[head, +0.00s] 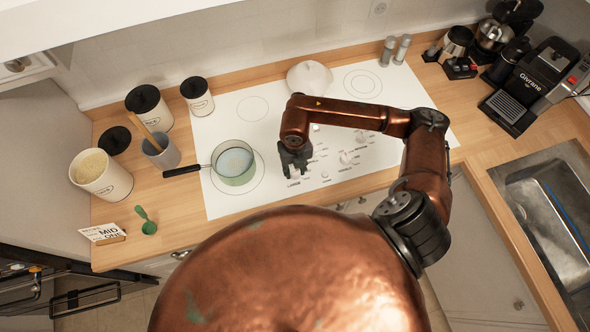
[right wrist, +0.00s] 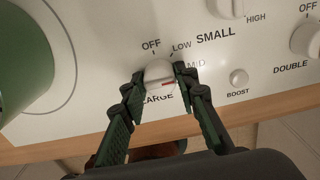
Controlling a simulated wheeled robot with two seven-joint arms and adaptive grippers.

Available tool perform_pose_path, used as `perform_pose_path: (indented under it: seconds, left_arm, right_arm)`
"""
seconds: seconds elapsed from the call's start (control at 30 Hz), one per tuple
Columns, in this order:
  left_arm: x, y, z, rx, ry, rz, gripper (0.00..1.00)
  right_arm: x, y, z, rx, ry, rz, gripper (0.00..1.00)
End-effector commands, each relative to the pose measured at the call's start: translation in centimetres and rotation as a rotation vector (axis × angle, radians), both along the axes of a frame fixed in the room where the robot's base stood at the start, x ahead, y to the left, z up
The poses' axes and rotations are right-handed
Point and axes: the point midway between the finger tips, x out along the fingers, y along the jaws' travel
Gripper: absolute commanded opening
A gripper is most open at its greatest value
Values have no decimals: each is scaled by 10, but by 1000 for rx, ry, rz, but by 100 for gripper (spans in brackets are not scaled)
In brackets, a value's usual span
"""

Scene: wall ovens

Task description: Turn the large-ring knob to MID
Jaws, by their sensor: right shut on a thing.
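The large-ring knob (right wrist: 160,72) is a white knob on the white hob panel, with LARGE printed below it and OFF, LOW and MID around its upper and right side. A short red mark shows on its lower right part; I cannot tell exactly which label it lines up with. My right gripper (right wrist: 162,95) is shut on the knob, one dark green finger on each side. In the head view my right gripper (head: 295,168) reaches down to the hob's front and hides the knob. My left gripper is not in view.
A green pot (head: 234,163) with pale liquid stands on the hob (head: 225,205) left of my gripper, its black handle pointing left. Other knobs (head: 349,157) lie to the right. A card reading MID ONE (head: 103,233) and a green spoon (head: 147,224) are at the counter's front left.

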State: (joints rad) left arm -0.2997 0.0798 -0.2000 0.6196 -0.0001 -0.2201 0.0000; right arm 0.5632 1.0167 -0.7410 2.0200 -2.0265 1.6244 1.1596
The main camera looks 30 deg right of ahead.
Motion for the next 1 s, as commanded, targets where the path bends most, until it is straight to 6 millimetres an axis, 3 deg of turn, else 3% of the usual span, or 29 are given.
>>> perform_pose_path:
  seconds: [0.33, 0.37, 0.6, 0.87, 1.0]
  left_arm:
    - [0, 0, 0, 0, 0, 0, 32]
    - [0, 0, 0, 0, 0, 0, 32]
    - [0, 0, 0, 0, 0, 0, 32]
    - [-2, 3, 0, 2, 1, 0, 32]
    - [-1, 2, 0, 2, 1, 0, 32]
  right_arm:
    - [2, -1, 1, -2, -4, -3, 4]
    - [2, -1, 1, -2, -4, -3, 29]
    - [1, -1, 0, -2, -3, -2, 45]
    - [1, 0, 1, 0, -2, -1, 45]
    - [1, 0, 10, -1, -5, -1, 45]
